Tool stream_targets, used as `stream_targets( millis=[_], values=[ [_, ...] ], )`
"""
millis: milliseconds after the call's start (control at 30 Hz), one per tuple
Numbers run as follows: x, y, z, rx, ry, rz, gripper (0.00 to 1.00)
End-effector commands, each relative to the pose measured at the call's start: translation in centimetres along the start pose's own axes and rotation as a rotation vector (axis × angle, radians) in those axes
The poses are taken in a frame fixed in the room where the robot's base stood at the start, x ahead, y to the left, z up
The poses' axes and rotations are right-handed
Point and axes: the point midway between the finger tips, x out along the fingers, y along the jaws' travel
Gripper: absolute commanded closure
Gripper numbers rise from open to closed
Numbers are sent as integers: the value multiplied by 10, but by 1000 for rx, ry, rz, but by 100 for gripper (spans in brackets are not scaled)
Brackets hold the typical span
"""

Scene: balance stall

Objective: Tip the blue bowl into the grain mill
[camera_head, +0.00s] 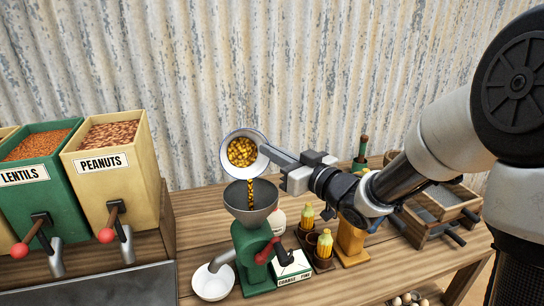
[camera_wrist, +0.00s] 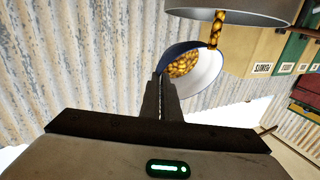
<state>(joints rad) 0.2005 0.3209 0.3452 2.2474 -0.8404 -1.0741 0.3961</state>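The bowl (camera_head: 228,151), white inside with a dark blue outside, is tilted above the grain mill, and yellow-brown kernels (camera_head: 243,152) stream from its lip. It also shows in the wrist view (camera_wrist: 208,72), with kernels still inside. My gripper (camera_head: 268,150) is shut on the bowl's rim; its fingers (camera_wrist: 164,88) meet at the rim in the wrist view. The green grain mill (camera_head: 252,250) stands on the table with its grey hopper (camera_head: 250,203) right below the bowl. The stream falls into the hopper.
A white bowl (camera_head: 212,282) sits under the mill's spout. The mill has a red crank (camera_head: 264,252). Lentil (camera_head: 35,165) and peanut (camera_head: 115,165) bins stand left. Corn cobs (camera_head: 325,245), a dark-green bottle (camera_head: 362,150) and wooden drawers (camera_head: 430,215) stand right. Some bare tabletop (camera_head: 200,225) shows left of the mill.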

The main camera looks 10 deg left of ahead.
Motion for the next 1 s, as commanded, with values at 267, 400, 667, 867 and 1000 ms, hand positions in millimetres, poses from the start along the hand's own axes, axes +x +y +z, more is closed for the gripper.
stream_targets(
  millis=[267, 400, 667, 867, 1000],
  values=[
    [-2, 0, 4, -14, 35, -1, 100],
    [-3, -1, 5, -21, 51, -2, 100],
    [-5, -2, 7, -35, 82, -4, 100],
    [-6, -2, 8, -45, 105, -5, 100],
    [-7, -2, 9, -51, 122, -5, 100]
  ],
)
